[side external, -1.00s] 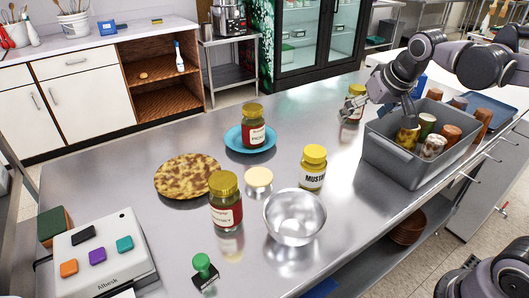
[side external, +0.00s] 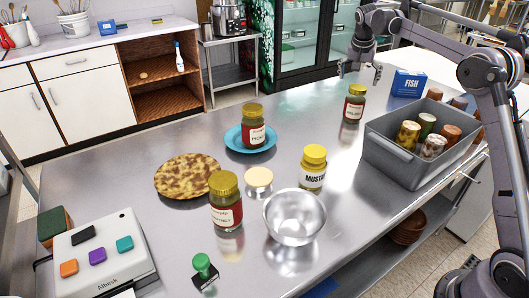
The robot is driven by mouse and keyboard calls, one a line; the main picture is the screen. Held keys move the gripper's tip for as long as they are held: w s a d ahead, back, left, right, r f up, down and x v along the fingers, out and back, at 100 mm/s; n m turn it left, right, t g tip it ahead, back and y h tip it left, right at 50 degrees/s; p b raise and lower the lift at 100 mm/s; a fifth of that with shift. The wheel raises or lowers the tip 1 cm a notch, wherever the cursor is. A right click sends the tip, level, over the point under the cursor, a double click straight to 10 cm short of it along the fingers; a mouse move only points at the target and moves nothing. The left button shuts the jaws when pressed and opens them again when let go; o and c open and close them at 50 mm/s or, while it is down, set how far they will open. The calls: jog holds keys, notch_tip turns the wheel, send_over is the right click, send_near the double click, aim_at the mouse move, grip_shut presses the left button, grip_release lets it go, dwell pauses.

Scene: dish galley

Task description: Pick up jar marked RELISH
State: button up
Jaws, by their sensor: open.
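A jar with a yellow lid and red-and-white label (side external: 354,104) stands upright on the steel counter, left of the grey bin. Its label may read RELISH, but the print is too small to be sure. My gripper (side external: 359,70) is open and empty, its fingers spread above and slightly behind this jar, apart from it. A similar jar (side external: 253,130) stands on a blue plate (side external: 232,141). Another (side external: 226,203) stands near the front; its label is not clearly readable. A yellow-lidded jar marked MUSTARD (side external: 313,168) stands near the middle.
The grey bin (side external: 388,152) holds several cans. A blue FISH box (side external: 408,83) stands behind it. A metal bowl (side external: 294,217), a small pale round item (side external: 259,178), a brown flatbread-like disc (side external: 187,176), a green-topped stamp (side external: 204,268) and a button box (side external: 98,252) occupy the front.

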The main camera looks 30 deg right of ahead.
aim_at(358, 90)
jog(key=shift+w+d+f+m, duration=0.3)
jog(key=shift+d+f, duration=0.25)
jog(key=shift+d, duration=0.25)
jog(key=x, duration=0.5)
jog(key=shift+d+f, duration=0.1)
jog(key=shift+f, duration=0.15)
jog(key=shift+w+x, duration=0.2)
jog(key=shift+x, duration=2.45)
jog(key=c, duration=1.5)
jog(key=shift+r, duration=0.1)
jog(key=shift+c, duration=1.3)
jog(key=shift+r, duration=0.1)
